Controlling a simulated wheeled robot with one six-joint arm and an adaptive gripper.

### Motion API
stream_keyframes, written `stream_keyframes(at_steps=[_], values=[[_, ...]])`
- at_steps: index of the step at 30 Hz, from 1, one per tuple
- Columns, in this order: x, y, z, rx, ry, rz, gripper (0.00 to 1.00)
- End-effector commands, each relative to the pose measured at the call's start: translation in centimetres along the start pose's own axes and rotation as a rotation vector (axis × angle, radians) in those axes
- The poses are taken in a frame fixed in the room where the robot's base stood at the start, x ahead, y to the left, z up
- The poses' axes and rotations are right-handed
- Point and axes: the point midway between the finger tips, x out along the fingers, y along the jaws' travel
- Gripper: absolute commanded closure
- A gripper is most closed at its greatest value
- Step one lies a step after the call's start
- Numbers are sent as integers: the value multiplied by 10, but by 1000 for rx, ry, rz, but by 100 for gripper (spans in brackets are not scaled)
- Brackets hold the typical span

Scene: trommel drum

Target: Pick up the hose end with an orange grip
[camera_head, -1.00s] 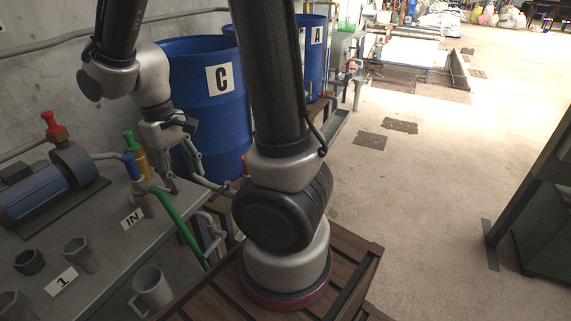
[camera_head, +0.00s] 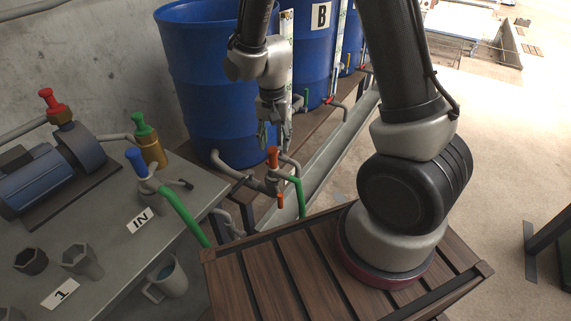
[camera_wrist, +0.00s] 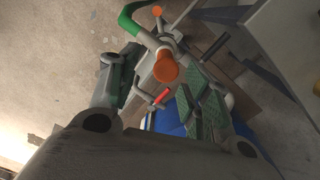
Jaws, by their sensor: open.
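The hose end with an orange grip (camera_head: 273,157) stands upright on grey pipework beside the blue barrel, with a green hose (camera_head: 298,196) running from it. A smaller orange part (camera_head: 280,201) sits below it. My gripper (camera_head: 273,140) is open and points down just above the orange grip. In the wrist view, the round orange top (camera_wrist: 166,68) lies between the two spread fingers of my gripper (camera_wrist: 160,76), apart from both. The green hose (camera_wrist: 131,20) and a second orange part (camera_wrist: 157,10) show beyond it.
Blue barrels (camera_head: 205,85) stand close behind my gripper. A grey table (camera_head: 110,205) at left holds a pump (camera_head: 50,170), a blue-capped hose end (camera_head: 136,162) with a green hose, a green-capped fitting (camera_head: 143,128) and cups. A metal trough (camera_head: 330,150) runs back to the right.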

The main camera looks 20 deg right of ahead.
Motion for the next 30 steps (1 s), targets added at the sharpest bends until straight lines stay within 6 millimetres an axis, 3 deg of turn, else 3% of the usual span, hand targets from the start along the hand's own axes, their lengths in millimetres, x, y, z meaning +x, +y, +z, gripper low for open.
stream_keyframes(at_steps=[8, 24, 30], values=[[2, -5, -3, 97, 13, -21, 52], [73, -8, -5, 103, 11, -18, 52], [78, -9, -6, 103, 13, -21, 52]])
